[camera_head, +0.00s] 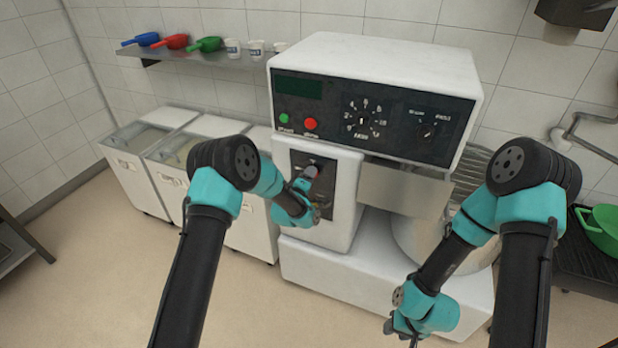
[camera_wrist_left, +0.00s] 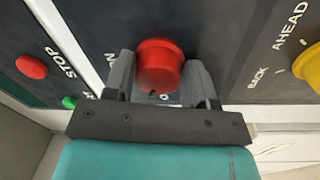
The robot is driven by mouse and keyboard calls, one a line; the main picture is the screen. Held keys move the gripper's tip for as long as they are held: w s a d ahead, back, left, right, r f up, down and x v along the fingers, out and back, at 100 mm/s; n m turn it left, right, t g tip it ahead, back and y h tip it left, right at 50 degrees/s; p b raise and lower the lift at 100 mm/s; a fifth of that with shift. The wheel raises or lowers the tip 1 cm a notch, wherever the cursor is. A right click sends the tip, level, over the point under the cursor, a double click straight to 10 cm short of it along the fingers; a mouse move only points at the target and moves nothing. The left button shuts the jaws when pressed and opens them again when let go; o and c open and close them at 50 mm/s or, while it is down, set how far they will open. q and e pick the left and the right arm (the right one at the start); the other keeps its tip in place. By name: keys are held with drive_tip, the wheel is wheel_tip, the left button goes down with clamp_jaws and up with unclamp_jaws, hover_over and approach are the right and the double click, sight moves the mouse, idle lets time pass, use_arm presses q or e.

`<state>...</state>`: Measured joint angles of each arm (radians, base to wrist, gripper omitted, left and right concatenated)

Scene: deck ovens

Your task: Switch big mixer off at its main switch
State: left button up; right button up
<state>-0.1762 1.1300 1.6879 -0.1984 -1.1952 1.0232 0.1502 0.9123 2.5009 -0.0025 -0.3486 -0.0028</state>
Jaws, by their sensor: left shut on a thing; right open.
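The big mixer (camera_head: 378,58) is a white machine with a dark control panel. Its main switch is a red knob (camera_wrist_left: 158,66) on a dark plate (camera_head: 300,160) low on the mixer's front. In the left wrist view the knob sits between the two grey fingers of my left gripper (camera_wrist_left: 160,85), which is shut on it. White lettering beside the knob is partly hidden by the fingers. In the head view my left gripper (camera_head: 310,190) is at the plate and covers much of it. My right gripper (camera_head: 402,328) is open and empty, low in front of the mixer's base.
A red stop button (camera_wrist_left: 31,66) and a yellow knob (camera_wrist_left: 308,65) marked back and ahead are near the left gripper. The mixer's bowl (camera_head: 430,240) is behind my right arm.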

use_arm(q)
drive_tip(key=n, duration=0.5)
drive_tip(key=shift+w+d+r+y, duration=0.1)
drive_tip(key=shift+r+y, duration=0.1)
drive_tip(key=shift+y, duration=0.1)
drive_tip(key=shift+n, duration=0.3)
drive_tip(key=o, duration=0.8)
drive_tip(key=shift+f, duration=0.1)
drive_tip(key=v, duration=1.7)
drive_tip(key=shift+s+f, duration=0.15)
drive_tip(key=shift+s, duration=0.1)
drive_tip(key=shift+f, duration=0.1)
